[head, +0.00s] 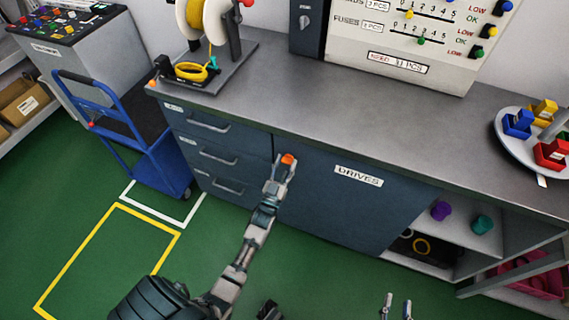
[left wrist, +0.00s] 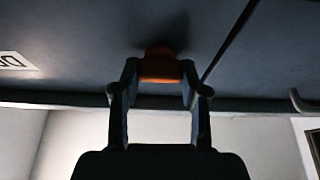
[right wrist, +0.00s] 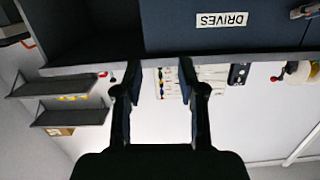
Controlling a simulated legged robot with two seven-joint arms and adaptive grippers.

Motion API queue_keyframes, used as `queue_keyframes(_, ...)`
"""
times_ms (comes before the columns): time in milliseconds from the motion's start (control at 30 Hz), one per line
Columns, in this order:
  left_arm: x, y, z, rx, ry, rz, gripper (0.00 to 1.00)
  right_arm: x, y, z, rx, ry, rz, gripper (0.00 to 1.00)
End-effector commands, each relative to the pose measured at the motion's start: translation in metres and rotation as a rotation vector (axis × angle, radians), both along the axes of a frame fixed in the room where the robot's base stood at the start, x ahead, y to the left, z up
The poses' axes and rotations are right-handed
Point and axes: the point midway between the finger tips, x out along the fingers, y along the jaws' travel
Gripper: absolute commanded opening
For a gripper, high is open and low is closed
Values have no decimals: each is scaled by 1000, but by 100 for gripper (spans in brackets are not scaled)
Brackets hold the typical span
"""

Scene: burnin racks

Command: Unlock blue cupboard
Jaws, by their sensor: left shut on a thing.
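The blue cupboard door (head: 330,205) with the DRIVES label (head: 358,175) is closed under the grey worktop. An orange knob (head: 288,159) sits at the door's upper left corner. My left gripper (head: 280,170) is at this knob. In the left wrist view the fingers (left wrist: 160,85) are on either side of the orange knob (left wrist: 160,66), shut on it. My right gripper (head: 396,308) is low at the bottom of the head view, away from the door. In the right wrist view its fingers (right wrist: 160,75) are apart with nothing between them.
Drawers with handles (head: 210,125) are left of the door. An open shelf (head: 440,255) with purple and teal pieces is to the right. A blue trolley (head: 140,140) stands at the left. A round tray (head: 510,145) with coloured bins is on the worktop. The green floor in front is clear.

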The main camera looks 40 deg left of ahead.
Motion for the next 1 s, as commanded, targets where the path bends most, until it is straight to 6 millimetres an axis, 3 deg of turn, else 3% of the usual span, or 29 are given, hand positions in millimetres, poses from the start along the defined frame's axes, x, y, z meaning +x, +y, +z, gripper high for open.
queue_keyframes(633,-1,4,-2,41,20,8,9,-1,-1,-1,-7,18,0,40)
queue_keyframes(1000,-1,5,-1,292,81,10,9,-18,-11,-32,-69,238,-7,40)
